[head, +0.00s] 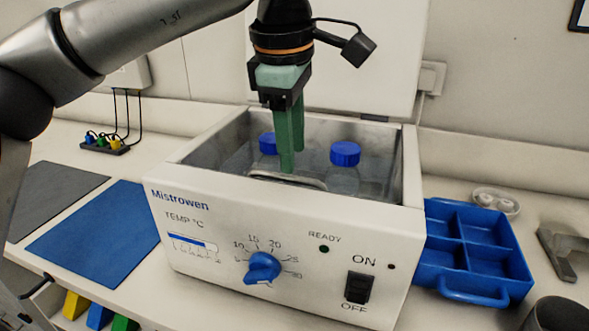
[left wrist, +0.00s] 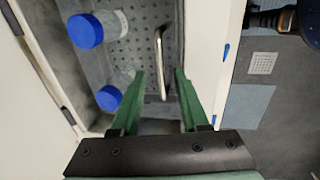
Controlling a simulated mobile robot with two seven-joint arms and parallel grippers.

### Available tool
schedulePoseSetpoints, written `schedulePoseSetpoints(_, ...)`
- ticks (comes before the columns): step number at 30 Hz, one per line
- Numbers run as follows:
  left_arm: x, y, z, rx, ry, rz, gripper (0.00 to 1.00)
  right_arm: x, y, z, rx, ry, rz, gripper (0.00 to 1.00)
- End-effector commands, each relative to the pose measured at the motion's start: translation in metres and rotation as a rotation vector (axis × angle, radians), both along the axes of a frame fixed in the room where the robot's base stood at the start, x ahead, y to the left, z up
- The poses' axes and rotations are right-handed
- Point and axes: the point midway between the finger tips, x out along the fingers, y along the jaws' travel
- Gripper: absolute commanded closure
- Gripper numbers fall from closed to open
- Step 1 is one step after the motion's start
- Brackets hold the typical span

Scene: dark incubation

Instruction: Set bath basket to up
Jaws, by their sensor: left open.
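The white bath (head: 285,235) stands on the bench with its lid (head: 370,60) raised. Inside is a grey perforated basket (left wrist: 132,50) holding two blue-capped bottles, one (head: 345,165) at the right and one (head: 267,145) at the left. The basket's metal handle (head: 287,180) is at the front of the bath's inside; it also shows in the left wrist view (left wrist: 159,55). My left gripper (head: 292,162) points down into the bath. Its open green fingers (left wrist: 160,76) are on either side of the handle in the left wrist view; contact cannot be told. My right gripper is not in view.
The bath's front has a blue dial (head: 263,268) and a black power switch (head: 358,288). A blue divided tray (head: 470,250) stands close at its right. A blue mat (head: 95,232) lies at its left. The bath's rim surrounds my fingers.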

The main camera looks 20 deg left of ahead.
Motion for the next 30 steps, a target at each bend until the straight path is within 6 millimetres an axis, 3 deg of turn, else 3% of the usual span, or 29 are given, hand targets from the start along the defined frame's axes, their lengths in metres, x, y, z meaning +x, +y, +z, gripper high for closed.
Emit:
schedulePoseSetpoints(3,0.004,0.000,-0.020,0.000,0.000,-0.001,0.55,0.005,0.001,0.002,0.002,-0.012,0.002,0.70)
schedulePoseSetpoints(7,0.006,0.000,-0.032,-0.001,-0.001,-0.001,0.55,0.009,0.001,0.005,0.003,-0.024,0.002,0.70)
schedulePoseSetpoints(19,0.008,0.000,-0.038,-0.001,-0.001,0.000,0.56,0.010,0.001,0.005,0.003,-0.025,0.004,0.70)
schedulePoseSetpoints(30,0.008,-0.001,-0.038,-0.001,-0.001,0.000,0.98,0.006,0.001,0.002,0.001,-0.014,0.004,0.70)
